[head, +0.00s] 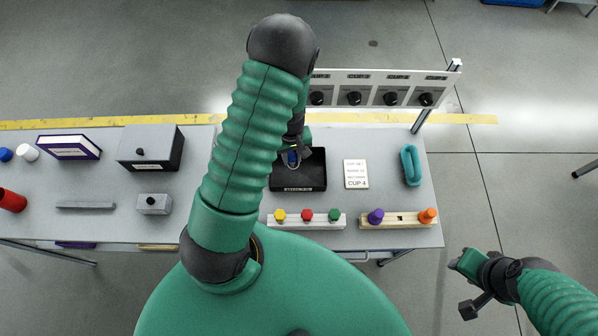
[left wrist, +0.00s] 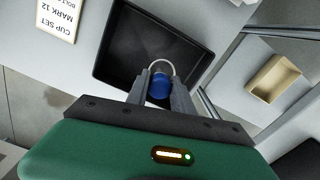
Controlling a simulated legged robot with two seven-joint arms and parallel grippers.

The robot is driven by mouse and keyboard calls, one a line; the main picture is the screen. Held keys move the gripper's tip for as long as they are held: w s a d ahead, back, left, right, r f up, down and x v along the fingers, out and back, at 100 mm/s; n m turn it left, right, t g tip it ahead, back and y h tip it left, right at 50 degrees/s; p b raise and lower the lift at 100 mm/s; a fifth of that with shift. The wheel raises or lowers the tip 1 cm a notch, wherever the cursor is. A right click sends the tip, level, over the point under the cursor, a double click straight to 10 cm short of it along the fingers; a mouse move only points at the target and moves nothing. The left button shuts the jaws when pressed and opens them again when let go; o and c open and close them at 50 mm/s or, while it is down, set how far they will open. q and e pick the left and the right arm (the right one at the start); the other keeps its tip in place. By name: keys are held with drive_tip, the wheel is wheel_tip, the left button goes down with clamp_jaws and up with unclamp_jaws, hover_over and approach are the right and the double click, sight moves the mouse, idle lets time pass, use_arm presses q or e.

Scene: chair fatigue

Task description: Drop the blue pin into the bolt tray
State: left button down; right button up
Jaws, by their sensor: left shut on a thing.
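The blue pin (head: 292,160) is held between the fingers of my left gripper (head: 293,154). In the left wrist view the blue pin (left wrist: 159,86) sits between the two grey fingers (left wrist: 160,92), with a pale loop beyond it. The black bolt tray (head: 312,178) lies on the table under the left gripper. In the left wrist view the tray (left wrist: 118,45) looks empty where it shows, and the pin overlaps its near edge; I cannot tell its height above the tray. My right gripper (head: 468,267) is off to the right of the table, away from these things; its jaw state is unclear.
A white rack (head: 290,222) with yellow, red and green knobs and a wooden rack (head: 398,221) with purple and orange knobs stand in front of the tray. A white card (head: 356,174) lies right of it. A dial panel (head: 373,90) stands behind.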

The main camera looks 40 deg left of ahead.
use_arm(q)
drive_tip(key=shift+d+r, duration=0.25)
drive_tip(key=shift+d, duration=0.2)
drive_tip(key=c, duration=1.4)
unclamp_jaws()
drive_tip(key=shift+s, duration=0.1)
drive_tip(key=shift+o, duration=1.9)
drive_tip(key=shift+a, duration=0.15)
drive_tip(key=shift+a+f, duration=0.2)
drive_tip(key=shift+a, duration=0.15)
wheel_tip(320, 180, up, 17)
drive_tip(key=p, duration=0.1)
drive_tip(key=shift+f+p, duration=0.15)
drive_tip(key=shift+p, duration=0.2)
use_arm(e)
drive_tip(key=shift+s+d+r, duration=0.1)
drive_tip(key=shift+d+r, duration=0.2)
drive_tip(key=shift+r, duration=0.5)
use_arm(q)
drive_tip(key=shift+f, duration=0.1)
